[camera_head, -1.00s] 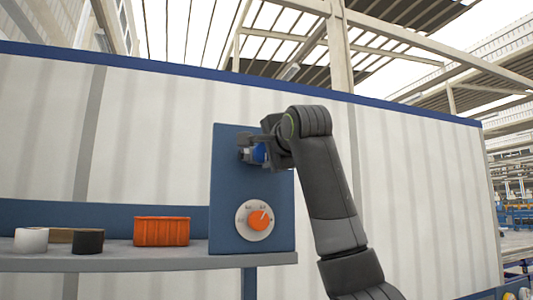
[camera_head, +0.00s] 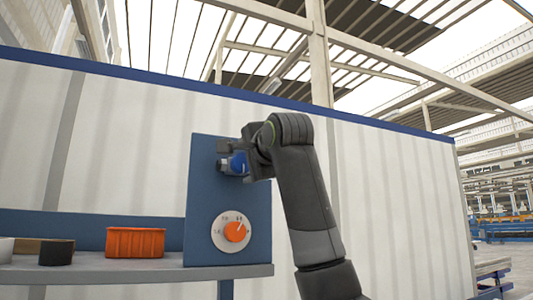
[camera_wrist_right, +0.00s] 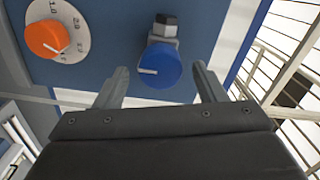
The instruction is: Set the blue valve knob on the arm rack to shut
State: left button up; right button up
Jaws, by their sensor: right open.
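The blue valve knob (camera_head: 239,164) is on the upper part of a dark blue panel (camera_head: 205,190). In the right wrist view the round blue knob (camera_wrist_right: 163,66) sits beside a grey fitting with a dark hex end. A white line on the knob points left there, toward the orange dial. My right gripper (camera_head: 232,155) is at the knob in the head view, partly covering it. In the wrist view its two fingers are spread, one on each side of the knob, with visible gaps. Whether the knob lies between them in depth is unclear. My left gripper is not in view.
An orange dial knob (camera_head: 235,232) on a white numbered plate sits below the blue knob. A grey shelf (camera_head: 130,274) at left holds an orange bin (camera_head: 136,242) and a black roll (camera_head: 57,252). A pale wall (camera_head: 400,210) stands behind.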

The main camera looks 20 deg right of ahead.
jog(key=s+b, duration=0.7)
jog(key=s, duration=0.9)
jog(key=shift+d, duration=0.3)
